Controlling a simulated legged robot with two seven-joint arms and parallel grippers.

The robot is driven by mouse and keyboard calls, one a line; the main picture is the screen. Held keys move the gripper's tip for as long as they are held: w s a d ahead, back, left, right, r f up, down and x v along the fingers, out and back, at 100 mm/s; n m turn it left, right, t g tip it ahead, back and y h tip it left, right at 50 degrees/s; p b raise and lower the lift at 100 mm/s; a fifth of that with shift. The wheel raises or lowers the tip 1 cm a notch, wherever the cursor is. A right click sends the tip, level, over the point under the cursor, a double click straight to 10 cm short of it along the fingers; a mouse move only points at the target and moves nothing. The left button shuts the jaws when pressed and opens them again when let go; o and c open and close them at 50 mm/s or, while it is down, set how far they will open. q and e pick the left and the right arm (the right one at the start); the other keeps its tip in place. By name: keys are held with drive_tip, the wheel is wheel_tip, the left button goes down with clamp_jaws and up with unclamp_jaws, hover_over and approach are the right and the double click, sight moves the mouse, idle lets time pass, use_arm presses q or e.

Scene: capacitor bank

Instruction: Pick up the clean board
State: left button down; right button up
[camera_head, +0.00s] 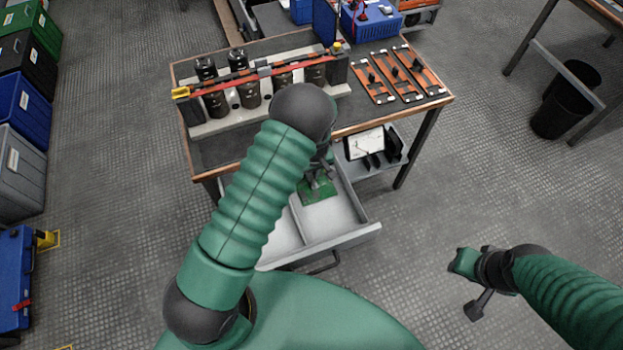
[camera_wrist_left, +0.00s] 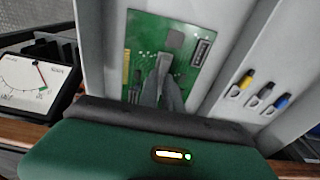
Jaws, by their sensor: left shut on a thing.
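The clean board is a green circuit board (camera_head: 318,191) in the open drawer below the workbench. It also shows in the left wrist view (camera_wrist_left: 145,55), with a dark chip and a connector on it. My left gripper (camera_head: 318,184) is shut on the board, its fingers meeting over the board's middle part in the left wrist view (camera_wrist_left: 163,75). I cannot tell whether the board is clear of the drawer floor. My right gripper (camera_head: 474,310) hangs at the lower right over the bare floor, away from the bench; its jaw state is unclear.
The open grey drawer (camera_head: 335,238) has a divider. A meter (camera_head: 364,144) stands on a side shelf, right of the drawer. On the bench (camera_head: 216,152) are a capacitor row (camera_head: 249,94) and orange-black modules (camera_head: 396,75). A black bin (camera_head: 565,100) stands right. The floor between is clear.

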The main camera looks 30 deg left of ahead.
sight(316, 185)
idle(0.3)
use_arm(q)
drive_tip(key=shift+r, duration=0.45)
drive_tip(key=s+d, duration=0.2)
drive_tip(key=shift+s+d+r, duration=0.15)
drive_tip(key=shift+s+d, duration=0.05)
drive_tip(key=shift+d, duration=0.15)
wheel_tip(316, 185, up, 14)
drive_tip(key=p, duration=0.2)
drive_tip(key=shift+s+d+p, duration=0.15)
drive_tip(key=shift+p, duration=0.15)
